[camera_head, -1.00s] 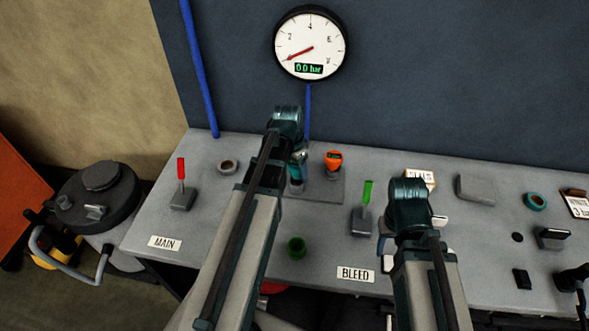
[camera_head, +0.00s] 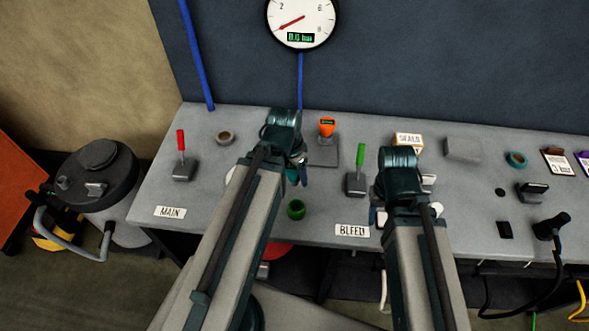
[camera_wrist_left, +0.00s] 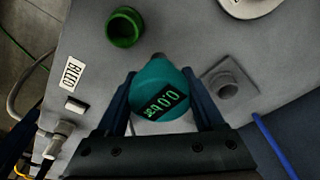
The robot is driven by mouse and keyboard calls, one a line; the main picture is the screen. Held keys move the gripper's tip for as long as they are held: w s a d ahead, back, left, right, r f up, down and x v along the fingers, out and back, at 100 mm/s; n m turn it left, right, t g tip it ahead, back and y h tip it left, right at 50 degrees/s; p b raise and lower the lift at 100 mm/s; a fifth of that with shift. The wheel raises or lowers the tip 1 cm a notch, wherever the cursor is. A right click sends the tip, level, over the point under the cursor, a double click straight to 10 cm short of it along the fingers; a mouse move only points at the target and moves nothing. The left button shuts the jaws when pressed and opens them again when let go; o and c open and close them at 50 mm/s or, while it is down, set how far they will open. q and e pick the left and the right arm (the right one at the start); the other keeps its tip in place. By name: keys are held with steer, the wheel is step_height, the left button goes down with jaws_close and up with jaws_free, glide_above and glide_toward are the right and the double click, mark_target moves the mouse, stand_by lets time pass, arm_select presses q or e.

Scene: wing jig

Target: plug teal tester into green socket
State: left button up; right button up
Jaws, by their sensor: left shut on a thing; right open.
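The teal tester (camera_wrist_left: 160,88) is between the fingers of my left gripper (camera_wrist_left: 163,108), which is shut on it. Its display reads 0.0 bar. In the head view my left gripper (camera_head: 298,174) is just above and behind the green socket (camera_head: 295,209), and the tester is mostly hidden by the wrist. The green socket is an open round cup on the bench; it also shows in the left wrist view (camera_wrist_left: 125,27), up and left of the tester and apart from it. My right gripper (camera_head: 384,213) is open near the BLEED label, its fingers partly hidden.
A grey plate (camera_head: 322,153) with a raised grey fitting (camera_wrist_left: 228,89) lies behind the socket. A red lever (camera_head: 181,142) and a green lever (camera_head: 360,156) stand upright on the bench. The bench's front edge is close to the socket.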

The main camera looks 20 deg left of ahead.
arm_select(q)
steer(key=shift+w, duration=0.1)
steer(key=shift+r+p, duration=1.5)
steer(key=shift+p, duration=0.05)
steer(key=shift+w, duration=0.1)
